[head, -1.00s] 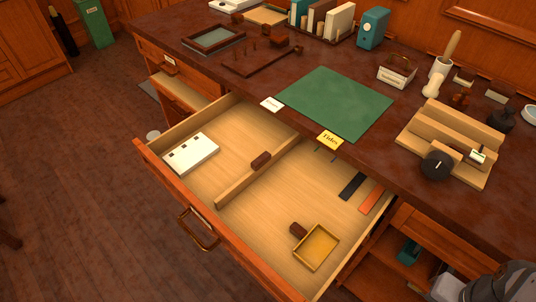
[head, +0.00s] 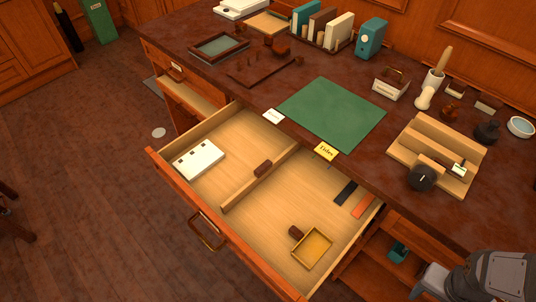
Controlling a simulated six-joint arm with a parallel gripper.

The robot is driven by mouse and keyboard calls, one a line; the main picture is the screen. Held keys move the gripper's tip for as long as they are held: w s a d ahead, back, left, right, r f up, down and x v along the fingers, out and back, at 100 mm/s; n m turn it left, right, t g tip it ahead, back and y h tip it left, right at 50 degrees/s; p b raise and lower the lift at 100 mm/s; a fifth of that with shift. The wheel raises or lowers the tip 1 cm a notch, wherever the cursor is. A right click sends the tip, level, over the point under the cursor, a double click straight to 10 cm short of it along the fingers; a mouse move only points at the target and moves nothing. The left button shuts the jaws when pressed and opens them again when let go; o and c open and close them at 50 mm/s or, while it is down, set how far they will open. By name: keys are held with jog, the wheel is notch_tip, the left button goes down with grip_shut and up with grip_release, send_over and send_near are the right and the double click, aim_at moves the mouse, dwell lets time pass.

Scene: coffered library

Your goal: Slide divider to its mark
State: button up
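The divider (head: 240,191) is a pale wooden strip standing across the open drawer (head: 226,248), with a dark brown block (head: 263,168) on it around mid-length. It splits the drawer into a left and a right compartment. Its far end lies between a white card (head: 273,116) and a yellow card (head: 326,151) reading "Tides" on the desk edge, closer to the yellow one. I cannot make out a separate mark on the drawer floor. Grey links of my arm show at the lower right; my gripper's fingers are not in view.
The left compartment holds a white box (head: 198,159). The right compartment holds a yellow tray (head: 326,238) with a brown block (head: 296,232), a black strip (head: 346,193) and an orange strip (head: 363,207). A green mat (head: 332,112) and a wooden stand (head: 411,154) are on the desk.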

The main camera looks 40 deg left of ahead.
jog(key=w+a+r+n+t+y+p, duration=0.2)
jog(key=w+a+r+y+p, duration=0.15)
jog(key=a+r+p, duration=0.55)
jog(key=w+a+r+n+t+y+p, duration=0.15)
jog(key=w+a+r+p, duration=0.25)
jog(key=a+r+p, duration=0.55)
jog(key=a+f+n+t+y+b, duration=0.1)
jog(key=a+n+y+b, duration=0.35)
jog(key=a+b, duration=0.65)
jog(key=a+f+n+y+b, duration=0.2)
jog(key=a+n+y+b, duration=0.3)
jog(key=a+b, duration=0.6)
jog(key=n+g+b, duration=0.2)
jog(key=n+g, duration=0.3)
send_near(265, 167)
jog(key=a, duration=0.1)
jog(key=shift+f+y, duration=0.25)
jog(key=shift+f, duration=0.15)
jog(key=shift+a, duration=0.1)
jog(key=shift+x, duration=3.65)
